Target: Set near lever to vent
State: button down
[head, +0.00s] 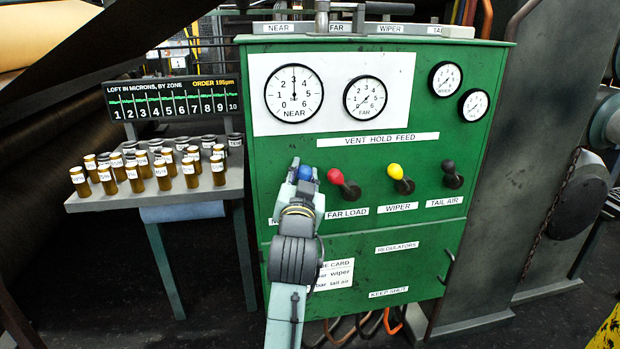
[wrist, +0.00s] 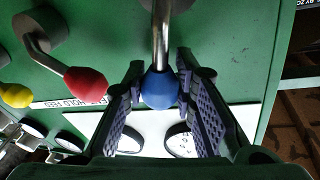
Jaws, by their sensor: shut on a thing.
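The near lever has a blue knob (head: 305,173) and stands leftmost in the lever row on the green panel (head: 400,140). Its label below is mostly hidden by my arm. In the wrist view the blue knob (wrist: 160,90) sits at the end of a metal shaft between the two ridged fingers. My gripper (head: 300,168) is shut on this knob; it also shows in the wrist view (wrist: 160,72). A "VENT HOLD FEED" strip (head: 378,139) runs above the levers. The NEAR gauge (head: 294,93) needle points up, near 3.
The red-knobbed far load lever (head: 334,176) is close on the right. The yellow wiper lever (head: 395,171) and black tail air lever (head: 448,167) are farther right. A FAR gauge (head: 365,98) is above. A shelf of small brown bottles (head: 160,182) stands left of the panel.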

jog(key=a+n, duration=0.1)
jog(key=n, duration=0.1)
jog(key=a+n, duration=0.1)
jog(key=n, duration=0.1)
jog(key=shift+s+a+t+y, duration=0.1)
jog(key=shift+s+t+y, duration=0.1)
jog(key=shift+t+y, duration=0.15)
jog(key=shift+s+a+n+t+y, duration=0.1)
jog(key=shift+a+n+t+y, duration=0.3)
jog(key=shift+n, duration=0.8)
jog(key=a+n, duration=0.1)
jog(key=n+y+b, duration=0.1)
jog(key=n, duration=0.1)
jog(key=shift+s+a+f, duration=0.1)
jog(key=shift+a+f, duration=0.15)
jog(key=shift+a, duration=0.15)
jog(key=shift+s+a+f+n+y+b, duration=0.1)
jog(key=shift+a+f+n+y+b, duration=0.15)
jog(key=shift+n, duration=0.5)
jog(key=shift+s+a+f+n+y, duration=0.1)
jog(key=shift+a+n+y, duration=0.2)
jog(key=shift+n, duration=0.5)
jog(key=shift+a+f+n+y+b, duration=0.15)
jog(key=shift+a+n, duration=0.2)
jog(key=shift+n, duration=0.4)
jog(key=c, duration=1.3)
grip_release()
jog(key=v, duration=0.7)
jog(key=shift+s, duration=0.25)
